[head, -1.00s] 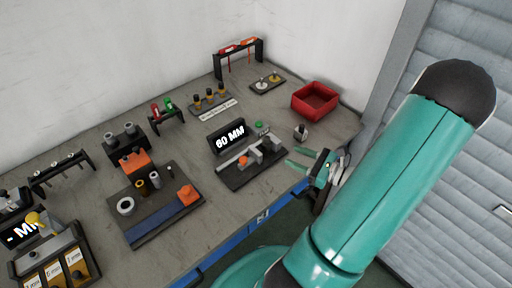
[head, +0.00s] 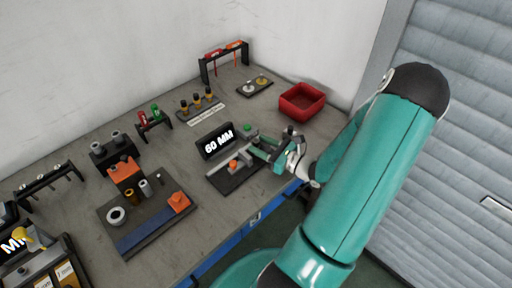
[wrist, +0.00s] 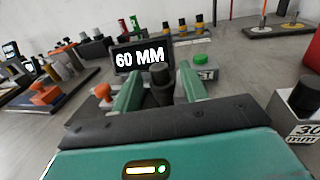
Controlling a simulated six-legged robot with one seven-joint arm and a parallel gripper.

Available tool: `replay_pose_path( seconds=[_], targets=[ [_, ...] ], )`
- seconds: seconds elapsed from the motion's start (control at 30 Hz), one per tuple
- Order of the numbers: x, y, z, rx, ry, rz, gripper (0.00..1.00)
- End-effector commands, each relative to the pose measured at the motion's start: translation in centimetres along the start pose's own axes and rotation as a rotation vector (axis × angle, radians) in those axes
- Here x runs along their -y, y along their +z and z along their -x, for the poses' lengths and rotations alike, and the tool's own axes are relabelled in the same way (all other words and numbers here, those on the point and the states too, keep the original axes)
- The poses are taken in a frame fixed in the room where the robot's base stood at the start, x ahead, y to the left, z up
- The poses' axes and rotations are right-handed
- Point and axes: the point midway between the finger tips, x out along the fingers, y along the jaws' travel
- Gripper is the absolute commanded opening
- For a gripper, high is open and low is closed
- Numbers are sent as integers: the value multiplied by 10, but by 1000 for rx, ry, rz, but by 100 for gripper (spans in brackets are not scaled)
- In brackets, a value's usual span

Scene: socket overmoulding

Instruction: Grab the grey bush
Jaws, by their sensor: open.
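A small grey bush (head: 145,187) stands upright on the dark board (head: 128,247) at the left, beside a brown bush (head: 130,197). Two more grey cylindrical parts (head: 115,137) sit on a black stand behind it. I cannot tell for sure which one the task means. My gripper (head: 250,146) is open, far to the right of that board, over the gauge with the 60 MM display (head: 217,142). In the wrist view, its two green fingers (wrist: 160,82) stand either side of a dark-topped cylinder (wrist: 160,73); contact cannot be told.
An orange knob (head: 233,164) is on the gauge, left of my gripper. A green button (head: 247,127) is behind it. A block labelled 30 mm (wrist: 305,130) stands close at the right. A red bin (head: 302,100) is at the back right.

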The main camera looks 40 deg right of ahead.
Motion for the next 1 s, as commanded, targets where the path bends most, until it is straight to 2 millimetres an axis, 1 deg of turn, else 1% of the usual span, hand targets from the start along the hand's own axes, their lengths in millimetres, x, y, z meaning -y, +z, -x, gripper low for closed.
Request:
replay_pose_path(
  seconds=[0.03,0.17,0.4,0.47,0.5,0.63,1.0],
  targets=[
    [-1,-1,-8,1,3,-1,44],
    [-1,0,-21,0,1,1,44],
    [0,0,-24,-1,0,1,44],
    [0,0,-24,-1,0,1,34],
    [0,0,-24,-1,0,1,26],
    [0,0,-23,-1,0,1,1],
    [0,2,-24,0,0,2,0]
  ],
)
